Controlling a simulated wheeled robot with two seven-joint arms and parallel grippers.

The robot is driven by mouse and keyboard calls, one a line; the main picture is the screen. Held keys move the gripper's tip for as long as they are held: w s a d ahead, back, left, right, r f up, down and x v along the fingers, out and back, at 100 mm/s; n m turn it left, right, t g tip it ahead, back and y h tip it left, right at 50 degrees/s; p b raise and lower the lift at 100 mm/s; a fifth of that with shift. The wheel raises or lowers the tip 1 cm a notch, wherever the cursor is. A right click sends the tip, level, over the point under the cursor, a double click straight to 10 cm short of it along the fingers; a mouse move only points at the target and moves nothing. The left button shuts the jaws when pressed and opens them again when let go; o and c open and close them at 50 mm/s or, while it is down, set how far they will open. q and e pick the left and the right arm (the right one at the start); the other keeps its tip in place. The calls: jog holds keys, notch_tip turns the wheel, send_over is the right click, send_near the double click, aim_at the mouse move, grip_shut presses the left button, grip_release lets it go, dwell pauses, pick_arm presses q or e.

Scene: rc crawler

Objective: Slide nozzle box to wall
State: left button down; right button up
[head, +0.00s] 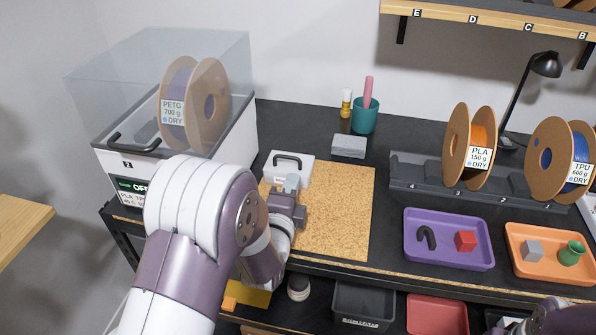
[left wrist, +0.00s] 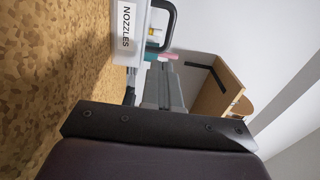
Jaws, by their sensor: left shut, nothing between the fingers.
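The nozzle box (head: 296,164) is white with a black handle and sits at the back edge of the cork mat (head: 340,215), a short way in front of the wall (head: 310,60). In the left wrist view, the box (left wrist: 128,68) shows its NOZZLES label and part of its handle. My left gripper (head: 291,184) is shut and empty, low over the mat at the near side of the box. Its fingers (left wrist: 160,85) point at the box; I cannot tell whether they touch it. My right gripper is not in view; only part of my right arm shows at bottom right.
A filament dryer (head: 180,135) with a spool stands left of the box. A grey block (head: 349,146) and a teal cup (head: 364,116) are at its back right. A spool rack (head: 425,172), a purple tray (head: 449,255) and an orange tray (head: 515,240) are to the right.

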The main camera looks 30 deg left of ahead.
aim_at(299, 163)
pick_arm(q)
jog(key=shift+x, duration=2.25)
jog(key=b+x, duration=0.2)
jog(key=x, duration=0.2)
jog(key=b+x, duration=0.1)
jog(key=x, duration=0.4)
jog(key=b+x, duration=0.2)
jog(key=x, duration=0.2)
jog(key=shift+w+f+b, duration=0.25)
jog(key=shift+w+b, duration=0.05)
jog(key=shift+b, duration=0.05)
jog(key=b+x, duration=0.1)
jog(key=x, duration=0.5)
jog(key=shift+w+r, duration=0.1)
jog(key=shift+r, duration=0.1)
jog(key=shift+s+d+r, duration=0.1)
jog(key=shift+s+r, duration=0.15)
jog(key=shift+s, duration=0.1)
jog(key=shift+w+f, duration=0.15)
jog(key=shift+w, duration=0.05)
jog(key=shift+s, duration=0.1)
